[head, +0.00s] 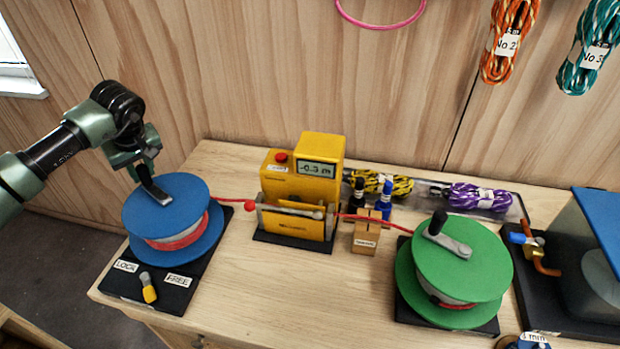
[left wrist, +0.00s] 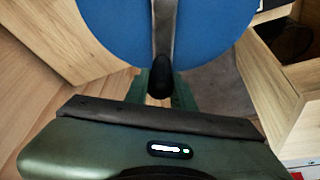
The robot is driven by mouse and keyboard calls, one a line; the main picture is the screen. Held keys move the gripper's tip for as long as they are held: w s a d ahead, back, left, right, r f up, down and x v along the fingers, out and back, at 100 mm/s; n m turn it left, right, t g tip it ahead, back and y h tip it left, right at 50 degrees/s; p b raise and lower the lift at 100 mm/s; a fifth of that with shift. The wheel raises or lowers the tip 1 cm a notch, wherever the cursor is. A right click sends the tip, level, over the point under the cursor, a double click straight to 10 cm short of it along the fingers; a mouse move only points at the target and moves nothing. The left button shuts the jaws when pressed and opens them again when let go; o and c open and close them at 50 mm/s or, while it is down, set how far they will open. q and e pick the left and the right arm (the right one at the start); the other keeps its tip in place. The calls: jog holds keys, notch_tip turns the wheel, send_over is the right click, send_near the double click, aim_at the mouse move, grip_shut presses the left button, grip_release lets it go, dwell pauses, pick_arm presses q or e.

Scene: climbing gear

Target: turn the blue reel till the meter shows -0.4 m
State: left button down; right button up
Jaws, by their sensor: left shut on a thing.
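The blue reel (head: 165,205) stands at the left end of the bench with red rope wound on it. My left gripper (head: 152,182) is above the reel, shut on its crank handle. In the left wrist view the dark crank knob (left wrist: 160,76) and metal crank arm (left wrist: 163,30) show against the blue disc. The yellow meter (head: 300,190) has a small display (head: 317,169) that seems to read -0.3 m; the digits are small. Red rope runs from the blue reel through the meter to the green reel (head: 455,270). My right gripper is not in view.
A yellow lever (head: 148,288) sits between LOCK and FREE labels before the blue reel. A wooden block (head: 365,238) with markers stands right of the meter. A tray (head: 432,196) holds yellow and purple rope bundles. The front middle of the bench is clear.

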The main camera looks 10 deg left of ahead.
pick_arm(q)
jog(key=shift+s, duration=0.15)
dwell(0.6)
jog(key=shift+s+a, duration=0.3)
jog(key=shift+s, duration=0.15)
jog(key=shift+s+a, duration=0.15)
jog(key=shift+s, duration=0.75)
dwell(0.6)
jog(key=shift+s, duration=0.15)
jog(key=shift+s+p, duration=0.35)
jog(key=shift+s, duration=0.45)
